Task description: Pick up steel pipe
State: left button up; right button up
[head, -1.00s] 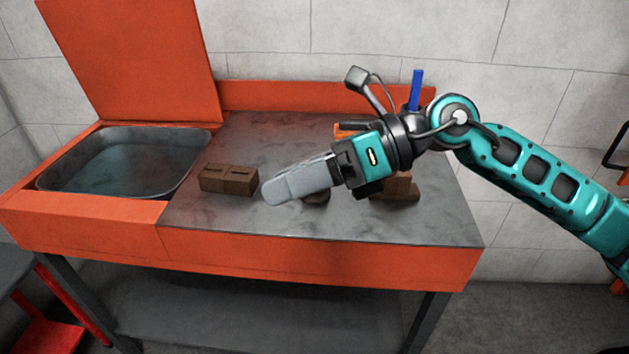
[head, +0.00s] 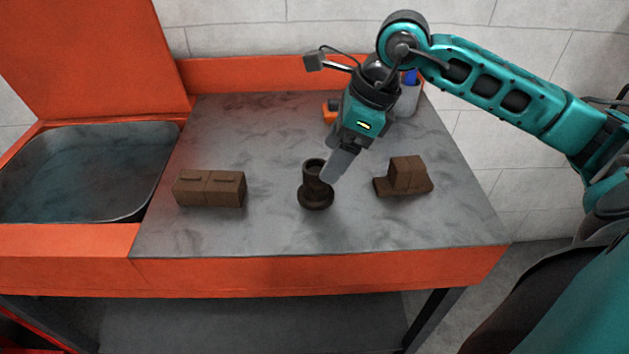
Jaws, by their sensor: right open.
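The steel pipe (head: 315,190) is a short dark brown fitting with a wide flanged foot and an open top. It stands upright on the grey worktop, in the middle of the head view. My right gripper (head: 332,176) points down beside the pipe's upper right side, its grey fingers overlapping the pipe's edge in the picture. It is open and holds nothing. I cannot tell whether a finger touches the pipe. My left gripper is not in view.
A brown two-part block (head: 209,188) lies left of the pipe, and a stepped brown block (head: 405,176) lies to the right. A grey basin (head: 90,170) is at the left. An orange item (head: 329,112) and a grey cup (head: 407,98) stand behind. The front worktop (head: 250,235) is clear.

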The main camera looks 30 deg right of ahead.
aim_at(320, 166)
jog(key=shift+w+x, duration=0.2)
jog(key=shift+x, duration=1.5)
jog(key=shift+w+x, duration=0.2)
jog(key=shift+x, duration=1.5)
jog(key=shift+a+r, duration=0.15)
jog(key=shift+r, duration=0.1)
jog(key=c, duration=1.3)
